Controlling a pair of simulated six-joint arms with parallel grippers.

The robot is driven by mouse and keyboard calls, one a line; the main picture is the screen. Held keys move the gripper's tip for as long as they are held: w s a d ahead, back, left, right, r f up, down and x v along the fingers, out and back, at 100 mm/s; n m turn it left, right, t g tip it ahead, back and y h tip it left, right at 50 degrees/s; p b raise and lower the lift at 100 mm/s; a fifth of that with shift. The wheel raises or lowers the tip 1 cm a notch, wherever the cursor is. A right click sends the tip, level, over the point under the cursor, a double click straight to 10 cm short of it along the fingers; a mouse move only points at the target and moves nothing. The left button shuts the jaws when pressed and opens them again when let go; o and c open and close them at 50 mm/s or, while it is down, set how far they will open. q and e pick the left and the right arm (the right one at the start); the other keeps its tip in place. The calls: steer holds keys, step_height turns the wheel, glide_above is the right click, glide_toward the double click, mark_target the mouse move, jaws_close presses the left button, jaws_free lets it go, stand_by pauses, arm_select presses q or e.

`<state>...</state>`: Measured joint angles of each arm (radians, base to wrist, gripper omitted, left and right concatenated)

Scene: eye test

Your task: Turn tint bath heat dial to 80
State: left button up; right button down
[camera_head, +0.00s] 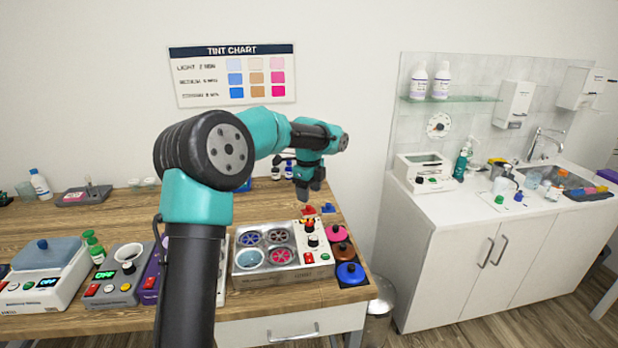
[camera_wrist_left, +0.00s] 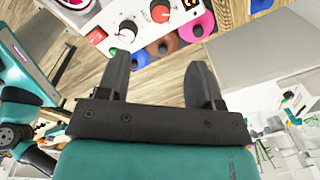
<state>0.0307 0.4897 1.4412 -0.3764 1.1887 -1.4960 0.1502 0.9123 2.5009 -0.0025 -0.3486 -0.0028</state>
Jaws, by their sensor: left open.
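The tint bath (camera_head: 240,275) is a metal box with several round wells, standing on the wooden bench in the head view. Its control panel at the right end carries small dials (camera_head: 313,240), buttons and switches. The wrist view shows a black dial (camera_wrist_left: 127,31) and a red-topped dial (camera_wrist_left: 160,13) on white scale discs. I cannot read their settings or tell which is the heat dial. My left gripper (camera_head: 309,194) is open and empty, above and behind the panel. In the wrist view its fingers (camera_wrist_left: 160,75) are apart, clear of the dials. My right gripper is out of view.
A grey device (camera_head: 120,288) and a white device (camera_head: 40,296) stand at the left. My left arm hides part of the bench. A white sink counter (camera_head: 430,205) stands at the right.

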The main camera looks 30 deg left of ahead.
arm_select(q)
steer(key=shift+s+r, duration=0.1)
steer(key=shift+r, duration=2.2)
steer(key=shift+d, duration=0.1)
